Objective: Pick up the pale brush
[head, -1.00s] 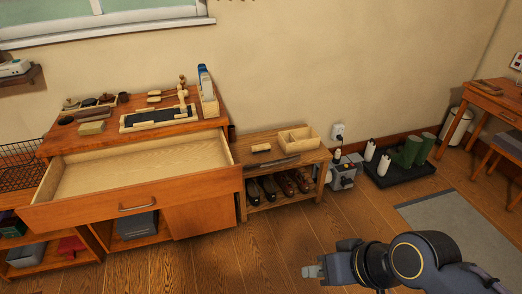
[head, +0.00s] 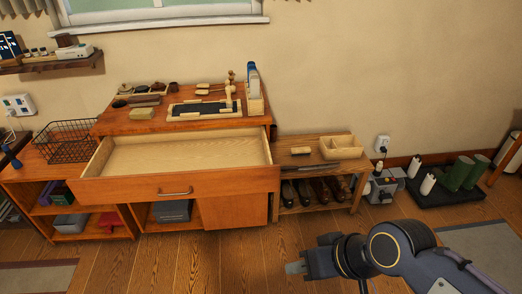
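Several small brush-like pieces lie on the wooden dresser (head: 225,127). A pale tan block, perhaps a brush (head: 140,113), lies at the left of its top. Another pale block, perhaps a brush (head: 301,150), lies on the low bench (head: 305,160) right of the dresser. I cannot tell which is the pale brush. My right gripper (head: 293,268) is over the floor in front of the bench, well apart from these things. Nothing shows in it; its finger gap cannot be made out. My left gripper is not in view.
The dresser's wide drawer (head: 180,185) stands open and looks empty, jutting toward me. A black tray (head: 225,108) and a pale holder with a blue-white bottle (head: 253,83) stand on top. Shoes (head: 305,190) fill the bench shelf. The wooden floor in front is clear.

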